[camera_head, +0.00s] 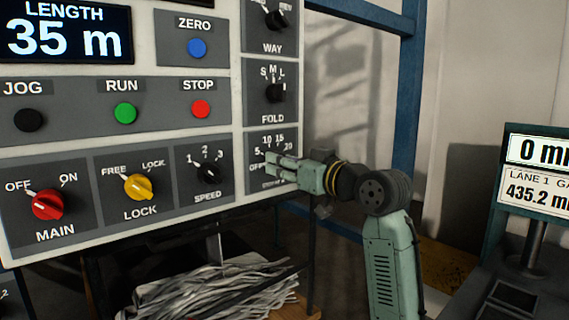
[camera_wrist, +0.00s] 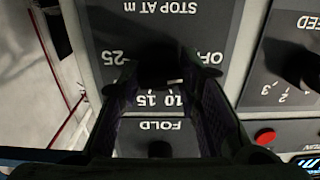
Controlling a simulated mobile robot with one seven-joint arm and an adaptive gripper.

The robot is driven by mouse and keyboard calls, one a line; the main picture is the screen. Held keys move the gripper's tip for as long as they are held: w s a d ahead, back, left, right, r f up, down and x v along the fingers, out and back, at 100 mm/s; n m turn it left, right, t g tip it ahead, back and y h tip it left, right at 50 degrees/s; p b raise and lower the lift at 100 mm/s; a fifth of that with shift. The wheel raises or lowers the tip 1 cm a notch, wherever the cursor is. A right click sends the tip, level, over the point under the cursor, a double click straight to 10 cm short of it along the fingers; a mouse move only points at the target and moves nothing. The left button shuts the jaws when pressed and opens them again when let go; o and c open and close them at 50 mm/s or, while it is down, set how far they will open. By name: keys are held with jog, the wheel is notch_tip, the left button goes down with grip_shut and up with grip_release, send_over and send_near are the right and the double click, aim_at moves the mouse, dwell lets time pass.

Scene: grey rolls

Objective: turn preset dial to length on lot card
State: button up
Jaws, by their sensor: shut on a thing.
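The preset dial (camera_wrist: 158,66) is a dark knob on a grey plate marked STOP AT m, seen upside down in the wrist view. Its scale shows OFF, 10, 15 and 25; other marks are partly hidden. My gripper (camera_head: 273,167) reaches it from the right in the head view, at the panel's lower right corner. Its fingers are closed on the knob's two sides. I cannot make out a lot card. A LENGTH display (camera_head: 65,35) reads 35 m.
The FOLD knob (camera_head: 274,92) sits just above the dial, and the SPEED knob (camera_head: 209,172) is to its left. Red MAIN (camera_head: 47,205) and yellow LOCK (camera_head: 139,187) knobs are further left. A second display (camera_head: 535,172) stands at right. A pile of grey strips (camera_head: 215,292) lies below.

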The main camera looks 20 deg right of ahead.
jog(key=shift+m, duration=0.3)
jog(key=m+p, duration=0.2)
jog(key=m, duration=0.1)
jog(key=shift+r, duration=0.1)
jog(key=shift+m+p, duration=1)
jog(key=shift+m, duration=1)
jog(key=o, duration=1.2)
jog(key=shift+c, duration=0.2)
